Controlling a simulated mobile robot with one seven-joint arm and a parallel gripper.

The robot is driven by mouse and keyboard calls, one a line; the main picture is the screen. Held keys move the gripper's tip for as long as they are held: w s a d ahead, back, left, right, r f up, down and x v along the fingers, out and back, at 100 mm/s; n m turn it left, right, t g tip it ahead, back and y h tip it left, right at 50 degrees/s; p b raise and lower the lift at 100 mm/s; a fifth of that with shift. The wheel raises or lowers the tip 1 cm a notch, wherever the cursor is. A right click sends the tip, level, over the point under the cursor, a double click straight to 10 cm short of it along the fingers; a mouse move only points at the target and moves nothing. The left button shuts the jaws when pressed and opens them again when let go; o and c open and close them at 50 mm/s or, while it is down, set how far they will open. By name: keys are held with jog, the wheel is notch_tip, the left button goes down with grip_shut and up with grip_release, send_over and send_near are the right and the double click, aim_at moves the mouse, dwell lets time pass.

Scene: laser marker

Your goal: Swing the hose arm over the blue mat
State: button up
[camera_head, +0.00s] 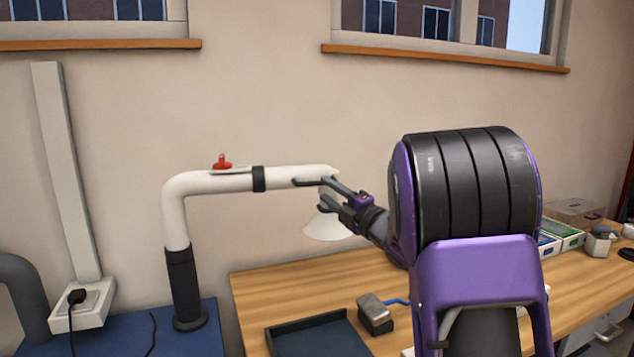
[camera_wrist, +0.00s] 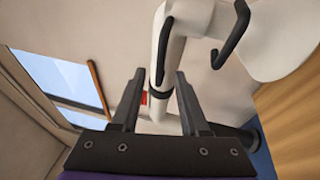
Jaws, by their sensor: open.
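The hose arm (camera_head: 205,183) is a white pipe with a black base post, a black band and a red valve. It reaches right to a white hood (camera_head: 327,227). In the wrist view the pipe (camera_wrist: 182,18) shows beyond my fingers, with the hood (camera_wrist: 278,40) and its curved black handle (camera_wrist: 231,38) at upper right. My gripper (camera_head: 332,192) is open at the pipe's right end, above the hood. In the wrist view the fingers (camera_wrist: 159,76) frame part of the pipe; contact cannot be told.
The wooden table (camera_head: 275,283) holds a small grey device (camera_head: 374,312) with a blue cable beside the mat. Boxes (camera_head: 562,236) stand at the right. The pipe's post stands on a blue surface (camera_head: 200,340). A wall and windows are behind. My arm hides much of the table.

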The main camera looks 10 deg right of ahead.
aim_at(318, 184)
jog(key=x, duration=0.5)
jog(key=shift+w, duration=0.1)
grip_shut()
dwell(1.3)
